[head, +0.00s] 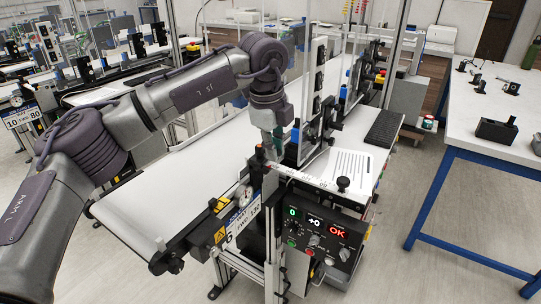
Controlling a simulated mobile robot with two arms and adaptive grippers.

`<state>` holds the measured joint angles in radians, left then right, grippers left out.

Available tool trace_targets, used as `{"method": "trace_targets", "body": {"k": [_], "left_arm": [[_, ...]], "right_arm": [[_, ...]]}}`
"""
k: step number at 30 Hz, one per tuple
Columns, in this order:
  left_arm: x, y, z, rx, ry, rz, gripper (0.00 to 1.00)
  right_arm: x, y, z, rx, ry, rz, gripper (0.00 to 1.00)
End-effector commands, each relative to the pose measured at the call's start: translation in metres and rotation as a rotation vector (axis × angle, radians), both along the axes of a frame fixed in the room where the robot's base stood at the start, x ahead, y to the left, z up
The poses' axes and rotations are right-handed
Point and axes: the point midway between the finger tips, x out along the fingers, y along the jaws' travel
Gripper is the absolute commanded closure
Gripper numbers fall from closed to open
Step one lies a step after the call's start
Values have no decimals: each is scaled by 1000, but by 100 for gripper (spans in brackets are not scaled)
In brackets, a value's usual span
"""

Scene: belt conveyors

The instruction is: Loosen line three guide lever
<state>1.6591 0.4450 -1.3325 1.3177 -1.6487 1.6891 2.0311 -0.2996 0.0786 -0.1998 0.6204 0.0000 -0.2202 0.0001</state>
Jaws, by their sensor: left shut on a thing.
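My left arm reaches in from the left over the white belt, and my left gripper (267,149) points down at the front edge of the nearest conveyor (190,182). It is shut on a small lever at the guide post (270,185); the gripper hides most of this lever, so its angle cannot be told. A small orange tip shows beside the fingers. My right gripper is not in view.
A partly covered sign (243,218) and a round gauge (244,195) sit beside the post. A blue-framed table (480,140) stands right, across clear floor.

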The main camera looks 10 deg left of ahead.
Motion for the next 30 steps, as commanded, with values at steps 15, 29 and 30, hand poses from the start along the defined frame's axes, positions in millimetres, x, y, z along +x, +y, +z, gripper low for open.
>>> {"method": "trace_targets", "body": {"k": [15, 29, 30], "left_arm": [[9, -4, 1, -2, -3, 206, 100], [10, -4, 2, -2, -4, 215, 100], [10, -4, 2, -2, -4, 215, 79]], "right_arm": [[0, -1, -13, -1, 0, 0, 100], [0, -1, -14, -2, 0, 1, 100], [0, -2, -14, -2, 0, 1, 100]]}}
